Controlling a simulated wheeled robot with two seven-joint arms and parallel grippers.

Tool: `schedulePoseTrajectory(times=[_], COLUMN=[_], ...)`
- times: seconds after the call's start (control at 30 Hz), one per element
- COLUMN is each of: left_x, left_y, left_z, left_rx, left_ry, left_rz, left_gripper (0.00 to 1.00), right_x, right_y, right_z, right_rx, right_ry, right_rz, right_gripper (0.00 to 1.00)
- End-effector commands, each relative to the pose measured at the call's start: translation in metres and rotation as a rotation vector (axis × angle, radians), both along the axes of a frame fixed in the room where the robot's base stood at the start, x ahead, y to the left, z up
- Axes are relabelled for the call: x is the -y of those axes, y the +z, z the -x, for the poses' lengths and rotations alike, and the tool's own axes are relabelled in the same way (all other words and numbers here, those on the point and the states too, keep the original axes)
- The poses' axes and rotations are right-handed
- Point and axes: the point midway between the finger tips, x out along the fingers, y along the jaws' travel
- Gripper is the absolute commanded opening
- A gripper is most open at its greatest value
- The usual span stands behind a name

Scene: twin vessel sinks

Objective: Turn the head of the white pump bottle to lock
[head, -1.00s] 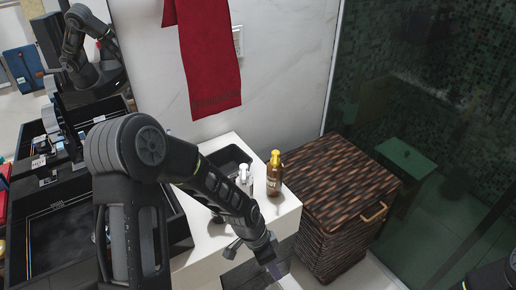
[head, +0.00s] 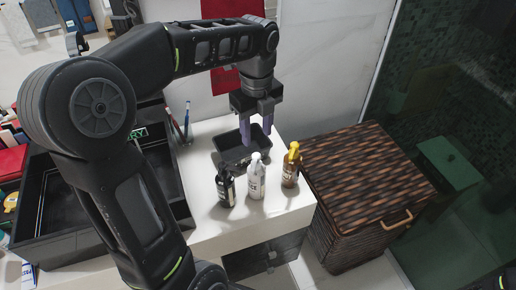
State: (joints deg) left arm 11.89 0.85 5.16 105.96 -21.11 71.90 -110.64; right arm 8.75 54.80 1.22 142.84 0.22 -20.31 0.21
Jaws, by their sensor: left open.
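The white pump bottle (head: 256,182) stands upright on the white counter, between a black bottle (head: 226,188) and a brown bottle with a yellow pump head (head: 291,167). Its white head points up and is not covered by my arm. My left gripper (head: 257,124) is open and empty, pointing down. In the picture it shows above the white bottle's head, over a dark tray, with a gap between the fingertips and the bottle. My right gripper is not in view.
A small dark tray (head: 236,148) sits behind the bottles. A woven basket (head: 368,185) stands right of the counter (head: 208,228). A red towel (head: 224,88) hangs behind my arm. The counter in front of the bottles is clear.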

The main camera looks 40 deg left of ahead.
Motion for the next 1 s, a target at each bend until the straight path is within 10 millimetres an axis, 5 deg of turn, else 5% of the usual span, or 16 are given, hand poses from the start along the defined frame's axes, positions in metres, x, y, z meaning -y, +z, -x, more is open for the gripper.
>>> schedulePoseTrajectory(times=[0.5, 0.87, 1.0], left_x=[0.0, 0.0, 0.0], left_y=[-0.068, -0.075, -0.075], left_z=[0.001, 0.0, 0.0], left_rx=[-0.004, -0.001, 0.0], left_ry=[0.002, 0.002, 0.002], left_rz=[0.0, 0.001, 0.001], left_gripper=[0.45, 0.45, 0.34], right_x=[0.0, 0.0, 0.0], right_y=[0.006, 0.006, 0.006], right_z=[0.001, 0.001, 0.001], right_rx=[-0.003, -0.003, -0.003], right_ry=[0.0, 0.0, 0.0], right_rz=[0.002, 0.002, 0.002], right_gripper=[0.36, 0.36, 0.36])
